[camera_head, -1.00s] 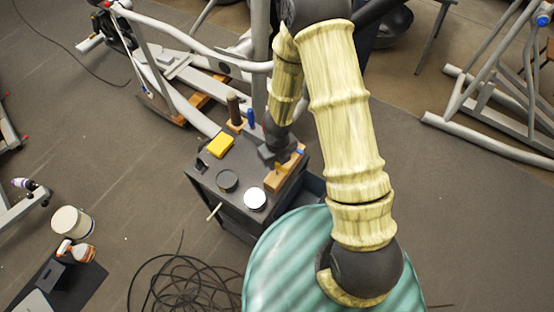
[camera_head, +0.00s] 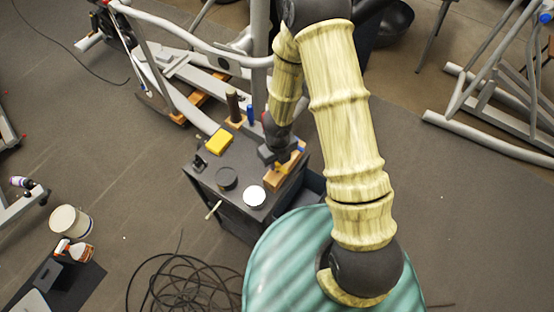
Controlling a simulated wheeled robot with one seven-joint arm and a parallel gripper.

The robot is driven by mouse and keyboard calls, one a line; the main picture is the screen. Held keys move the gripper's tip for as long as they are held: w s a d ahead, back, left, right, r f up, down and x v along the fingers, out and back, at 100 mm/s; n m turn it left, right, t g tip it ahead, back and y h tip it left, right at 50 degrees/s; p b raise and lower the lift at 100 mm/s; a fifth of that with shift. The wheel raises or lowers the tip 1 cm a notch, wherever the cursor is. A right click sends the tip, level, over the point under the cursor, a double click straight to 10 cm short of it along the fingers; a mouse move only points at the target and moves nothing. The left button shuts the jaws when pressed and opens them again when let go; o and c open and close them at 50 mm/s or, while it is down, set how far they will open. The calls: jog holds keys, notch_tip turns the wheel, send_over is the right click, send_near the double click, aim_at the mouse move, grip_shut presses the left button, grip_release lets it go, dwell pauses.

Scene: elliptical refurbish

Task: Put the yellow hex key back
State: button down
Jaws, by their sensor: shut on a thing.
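My gripper (camera_head: 281,160) is at the right side of the dark cart top (camera_head: 232,164), right over a wooden block (camera_head: 275,183) that looks like the tool holder. A small yellow bit shows at the fingertips, likely the yellow hex key (camera_head: 284,157); my gripper is shut on it. The key's full shape and its lower end are hidden by the gripper and too small to tell. I cannot tell whether it touches the block. A small blue item (camera_head: 301,150) shows at the block's far end.
The cart also holds a yellow box (camera_head: 219,140), a dark round tin (camera_head: 226,178), a white-topped tin (camera_head: 254,196) and upright brown and blue handles at the back. A teal drum (camera_head: 275,265) stands in front. Coiled cable (camera_head: 185,285) lies on the floor.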

jog(key=shift+f, duration=0.15)
jog(key=c, duration=1)
grip_release()
jog(key=shift+c, duration=0.2)
notch_tip(320, 180, up, 17)
jog(key=p, duration=0.9)
jog(key=shift+r, duration=0.2)
jog(key=shift+s, duration=0.1)
